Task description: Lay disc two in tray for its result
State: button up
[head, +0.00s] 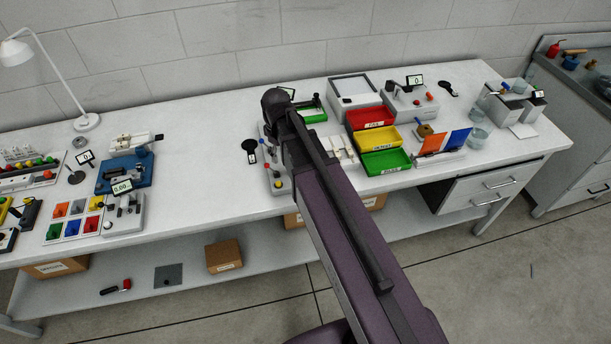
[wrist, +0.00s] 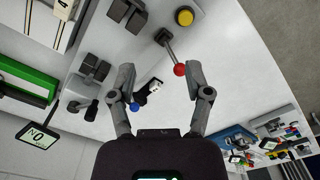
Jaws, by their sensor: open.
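My gripper (wrist: 160,72) is open, with its two fingers apart over a pale grey bench device. Between and beyond the fingers are a red-ball lever (wrist: 180,69), a small black and white part (wrist: 152,88) and a blue knob (wrist: 135,106). I see nothing held. In the head view my arm hides the gripper and part of this device (head: 279,184). Three result trays stand to the right: red (head: 356,124), yellow (head: 357,150) and green (head: 372,172), all seemingly empty. I cannot make out disc two. A white slotted rack (head: 340,143) stands left of the trays.
The device also has a yellow button (wrist: 185,17) and dark blocks (wrist: 95,68). A small display (wrist: 38,136) stands near a green bin (wrist: 25,87).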

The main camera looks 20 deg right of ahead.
jog(key=s+d+m, duration=0.4)
jog(key=s+m, duration=0.4)
jog(key=s, duration=0.3)
jog(key=shift+d, duration=0.4)
jog(key=shift+s, duration=0.1)
jog(key=shift+c, duration=0.5)
